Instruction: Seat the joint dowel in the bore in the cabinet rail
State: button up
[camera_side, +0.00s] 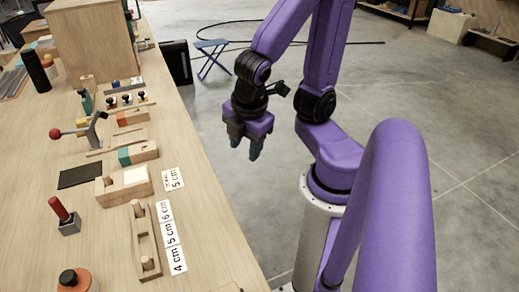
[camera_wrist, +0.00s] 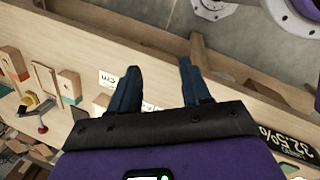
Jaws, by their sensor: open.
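My gripper (camera_side: 245,147) hangs open and empty beyond the table's right edge, apart from everything on the table. Its two dark blue fingers (camera_wrist: 160,75) are spread in the wrist view. A wooden rack (camera_side: 146,238) near the table edge holds upright light wooden dowels (camera_side: 138,209) beside cards (camera_side: 172,236) reading 4, 5 and 6 cm. Behind it is a wooden block (camera_side: 125,187) with a pale top plate and a short round peg, next to a 5 cm card (camera_side: 174,178). I cannot tell for sure which piece is the cabinet rail; no bore is clearly visible.
A red-handled tool (camera_side: 66,218) stands on a grey block at the left. A red-knobbed clamp (camera_side: 85,130), a dark mat (camera_side: 80,175) and teal-marked blocks (camera_side: 138,154) stand farther back. A large wooden box (camera_side: 98,40) is at the back.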

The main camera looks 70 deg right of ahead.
jog(key=s, duration=0.1)
jog(key=s+a+m+g+y, duration=0.1)
jog(key=s+a+r+m+y, duration=0.1)
jog(key=s, duration=0.1)
jog(key=shift+s+a+r+g, duration=0.1)
jog(key=shift+a+g, duration=0.1)
jog(key=shift+g, duration=0.1)
dwell(1.1)
